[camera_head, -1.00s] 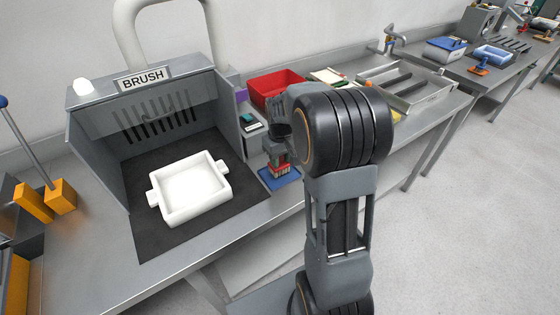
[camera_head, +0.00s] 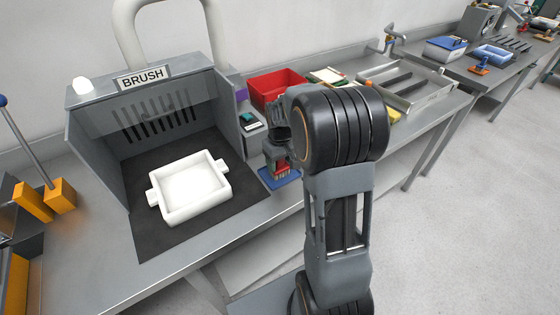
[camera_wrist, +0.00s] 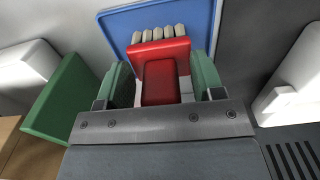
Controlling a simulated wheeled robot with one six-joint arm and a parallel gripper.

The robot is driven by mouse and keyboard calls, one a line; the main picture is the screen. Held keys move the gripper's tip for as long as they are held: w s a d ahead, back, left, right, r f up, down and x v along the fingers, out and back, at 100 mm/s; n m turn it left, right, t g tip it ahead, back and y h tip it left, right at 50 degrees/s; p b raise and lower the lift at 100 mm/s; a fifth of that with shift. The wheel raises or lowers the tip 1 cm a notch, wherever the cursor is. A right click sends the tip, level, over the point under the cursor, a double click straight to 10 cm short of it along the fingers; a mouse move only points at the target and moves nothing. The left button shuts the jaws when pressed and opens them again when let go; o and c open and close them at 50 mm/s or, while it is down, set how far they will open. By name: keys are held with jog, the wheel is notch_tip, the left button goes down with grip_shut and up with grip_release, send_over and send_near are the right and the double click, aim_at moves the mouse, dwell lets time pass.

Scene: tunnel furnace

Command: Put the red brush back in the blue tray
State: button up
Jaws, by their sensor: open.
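The red brush (camera_wrist: 160,75) has a red handle block and a row of pale bristle tufts. In the wrist view it lies between the green-padded fingers of my gripper (camera_wrist: 162,88), which is open around it. Its bristle end is over the blue tray (camera_wrist: 213,14), whose surface shows behind and to both sides. In the head view my gripper (camera_head: 279,158) is low at the bench's front edge, right over the blue tray (camera_head: 285,181), with a little red showing between the fingers. I cannot tell whether the brush touches the tray floor.
A white two-handled dish (camera_head: 221,190) sits on the dark mat of the BRUSH booth (camera_head: 95,135), left of my gripper. A red bin (camera_head: 265,88) stands behind it. A metal tray (camera_head: 432,90) is farther right. In the wrist view a green block (camera_wrist: 62,100) is close on the left.

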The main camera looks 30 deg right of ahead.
notch_tip(320, 180, up, 12)
jog(key=shift+f+p, duration=0.15)
jog(key=shift+p, duration=0.15)
jog(key=s+a+f+t, duration=0.1)
jog(key=s+a, duration=0.4)
jog(key=s, duration=0.3)
jog(key=s+a+f+m+t, duration=0.1)
jog(key=s+a+t, duration=0.1)
jog(key=s+a, duration=0.3)
jog(key=s, duration=0.2)
jog(key=shift+s+t, duration=0.3)
jog(key=shift+s, duration=0.05)
jog(key=shift+r+p, duration=0.55)
jog(key=shift+r, duration=0.05)
jog(key=shift+f, duration=0.15)
